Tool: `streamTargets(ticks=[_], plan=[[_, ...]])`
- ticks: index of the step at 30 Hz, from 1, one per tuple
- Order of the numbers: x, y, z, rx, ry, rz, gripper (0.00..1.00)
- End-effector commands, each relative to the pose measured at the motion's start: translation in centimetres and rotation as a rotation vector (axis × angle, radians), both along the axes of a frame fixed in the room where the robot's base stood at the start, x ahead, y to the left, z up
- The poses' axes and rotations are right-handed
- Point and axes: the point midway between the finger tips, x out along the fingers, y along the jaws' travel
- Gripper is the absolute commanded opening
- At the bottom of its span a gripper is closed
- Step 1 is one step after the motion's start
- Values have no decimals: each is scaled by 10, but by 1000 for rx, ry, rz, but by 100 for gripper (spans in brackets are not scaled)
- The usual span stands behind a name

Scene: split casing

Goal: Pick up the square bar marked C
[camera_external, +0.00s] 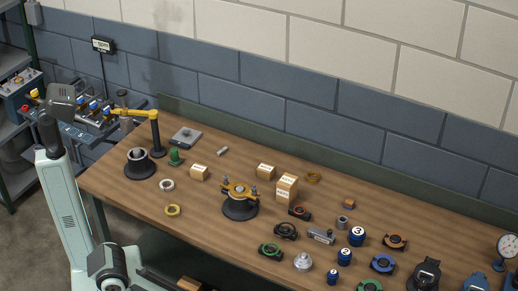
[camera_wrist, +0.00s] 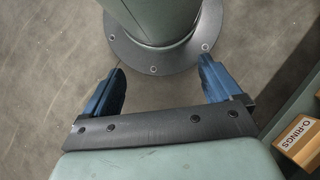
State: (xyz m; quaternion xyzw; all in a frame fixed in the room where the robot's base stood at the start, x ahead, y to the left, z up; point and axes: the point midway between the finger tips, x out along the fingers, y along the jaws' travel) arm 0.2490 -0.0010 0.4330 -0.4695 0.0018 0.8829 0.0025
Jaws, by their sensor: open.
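My gripper (camera_wrist: 161,66) shows in the wrist view with its two blue fingers wide apart and nothing between them. It points down over the grey floor and a round bolted flange, away from the bench top. In the external view my arm is at the lower left and the gripper itself is not seen. No letter C can be read on any part. A small grey bar (camera_external: 222,151) lies flat near the back of the bench, a possible match, but its shape and marking are too small to tell.
The wooden bench (camera_external: 205,215) holds many parts. A black fixture with yellow clamp (camera_external: 240,205), cardboard boxes (camera_external: 286,188), a grey plate (camera_external: 186,138) and a yellow-armed stand (camera_external: 156,135) stand around the bar. A box labelled O-RINGS (camera_wrist: 302,138) is at right in the wrist view.

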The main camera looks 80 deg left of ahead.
Motion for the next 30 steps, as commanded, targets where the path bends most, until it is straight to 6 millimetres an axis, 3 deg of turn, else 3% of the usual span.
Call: streamTargets(ticks=[4, 14, 22, 26, 30], plan=[[1, 0, 0, 0, -1, 0, 78], [1, 0, 0, 0, -2, 1, 47], [5, -2, -1, -5, -13, -4, 47], [34, -11, -7, -40, -89, -37, 47], [100, -37, -14, -116, -263, -117, 47]])
